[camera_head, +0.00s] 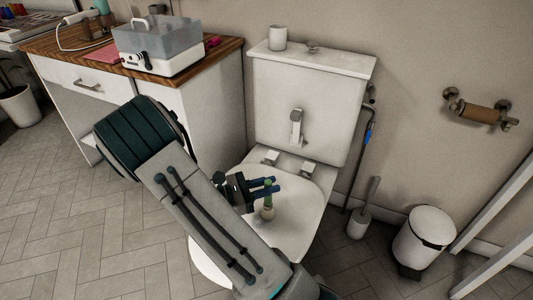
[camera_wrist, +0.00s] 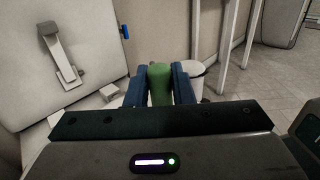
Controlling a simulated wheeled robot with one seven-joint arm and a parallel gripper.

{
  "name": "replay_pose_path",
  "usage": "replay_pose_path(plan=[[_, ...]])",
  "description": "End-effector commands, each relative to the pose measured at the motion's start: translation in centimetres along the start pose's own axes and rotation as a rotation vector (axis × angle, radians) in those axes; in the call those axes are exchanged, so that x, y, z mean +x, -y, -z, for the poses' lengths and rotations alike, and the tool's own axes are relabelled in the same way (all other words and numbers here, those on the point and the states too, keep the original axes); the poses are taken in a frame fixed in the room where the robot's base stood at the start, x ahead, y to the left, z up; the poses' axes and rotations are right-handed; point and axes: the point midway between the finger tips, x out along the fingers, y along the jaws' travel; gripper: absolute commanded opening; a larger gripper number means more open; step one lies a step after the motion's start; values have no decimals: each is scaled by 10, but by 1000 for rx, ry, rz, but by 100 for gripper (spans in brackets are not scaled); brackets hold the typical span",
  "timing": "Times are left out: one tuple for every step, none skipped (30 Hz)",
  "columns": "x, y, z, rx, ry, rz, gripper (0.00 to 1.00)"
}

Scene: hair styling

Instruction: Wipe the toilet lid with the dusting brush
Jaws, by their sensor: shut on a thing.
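The toilet lid (camera_head: 303,222) is white and shut, below the white tank (camera_head: 297,110). My gripper (camera_head: 268,187) is over the lid, its blue fingers shut on the green handle of the dusting brush (camera_head: 267,211). The brush hangs roughly upright, with its pale lower end at or just above the lid; I cannot tell if it touches. In the wrist view, the green handle (camera_wrist: 160,84) sits between the blue fingers (camera_wrist: 160,85). The brush's lower end is hidden there. My arm covers part of the lid's left side.
A wooden-topped cabinet (camera_head: 213,52) with a white box stands at the left. A toilet brush in its holder (camera_head: 358,223) and a white bin (camera_head: 424,238) stand at the right. A cup (camera_head: 278,38) stands on the tank. Floor at the left is free.

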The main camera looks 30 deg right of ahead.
Motion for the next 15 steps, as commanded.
replay_pose_path(plan=[[4,-1,-1,0,0,1,0],[6,-2,-1,0,0,0,0],[8,-3,-1,-1,0,-1,0],[10,-4,-1,-1,0,-2,0],[11,-5,-1,-1,1,-3,0],[14,-6,-1,-1,1,-4,0],[15,-6,-1,-2,0,-4,0],[15,-6,-6,-1,0,-5,0],[15,-6,-10,-2,0,-6,0],[15,-6,-18,2,-2,-6,0],[15,-6,-26,3,-3,-6,0],[14,-6,-27,1,-1,-7,0],[14,-6,-30,0,-1,-8,0],[13,-6,-32,0,-1,-9,0],[13,-6,-36,0,-1,-10,0]])
